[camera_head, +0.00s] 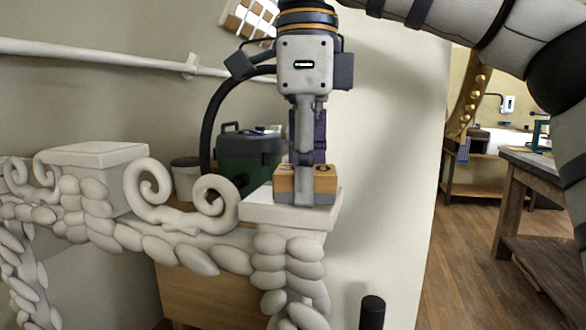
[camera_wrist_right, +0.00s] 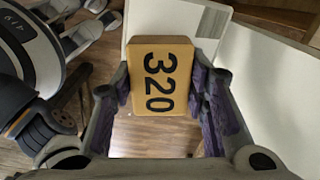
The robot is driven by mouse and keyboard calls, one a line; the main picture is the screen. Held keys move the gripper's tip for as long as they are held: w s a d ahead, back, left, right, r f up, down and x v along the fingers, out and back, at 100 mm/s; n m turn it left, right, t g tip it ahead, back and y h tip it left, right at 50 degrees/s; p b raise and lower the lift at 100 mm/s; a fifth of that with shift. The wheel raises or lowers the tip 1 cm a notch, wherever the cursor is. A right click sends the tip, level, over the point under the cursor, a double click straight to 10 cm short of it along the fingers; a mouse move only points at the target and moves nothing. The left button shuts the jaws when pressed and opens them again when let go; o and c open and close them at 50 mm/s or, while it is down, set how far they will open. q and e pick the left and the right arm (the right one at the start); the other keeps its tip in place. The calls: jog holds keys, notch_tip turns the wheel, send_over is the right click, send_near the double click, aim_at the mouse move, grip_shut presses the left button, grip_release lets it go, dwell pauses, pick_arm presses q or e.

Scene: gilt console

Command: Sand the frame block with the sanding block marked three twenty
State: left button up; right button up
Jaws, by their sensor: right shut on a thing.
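My right gripper (camera_head: 305,172) points down and is shut on an orange-tan sanding block (camera_head: 322,182) with a grey underside. In the right wrist view the sanding block (camera_wrist_right: 160,75) shows a black "320" on its face, between the purple-padded fingers. The white frame block (camera_head: 258,212) is the flat-topped corner piece of a carved white console. The sanding block is at its top and looks to be touching it, though the exact contact is hard to see. White surface also shows behind the sanding block in the wrist view. My left gripper is not in view.
A second white flat-topped block (camera_head: 95,152) and carved scrolls (camera_head: 160,195) stand to the left. A green-black machine (camera_head: 245,155) with a hose is behind the frame block. A wooden workbench (camera_head: 535,170) stands at the right, with open floor before it.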

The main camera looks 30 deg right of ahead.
aim_at(285, 164)
jog(key=shift+w+a+f, duration=0.15)
jog(key=shift+w+a, duration=0.75)
jog(key=shift+w, duration=0.1)
jog(key=shift+s+d, duration=0.9)
jog(key=shift+d, duration=0.2)
jog(key=shift+w+d+r, duration=0.2)
jog(key=shift+w, duration=0.35)
jog(key=shift+w+a+f, duration=0.15)
jog(key=shift+w+a, duration=0.65)
jog(key=shift+w, duration=0.05)
jog(key=shift+s+d, duration=0.9)
jog(key=shift+s, duration=0.1)
jog(key=shift+w+a, duration=0.9)
jog(key=shift+w, duration=0.1)
jog(key=shift+r, duration=3.25)
jog(key=shift+s+f, duration=0.1)
jog(key=shift+f, duration=0.05)
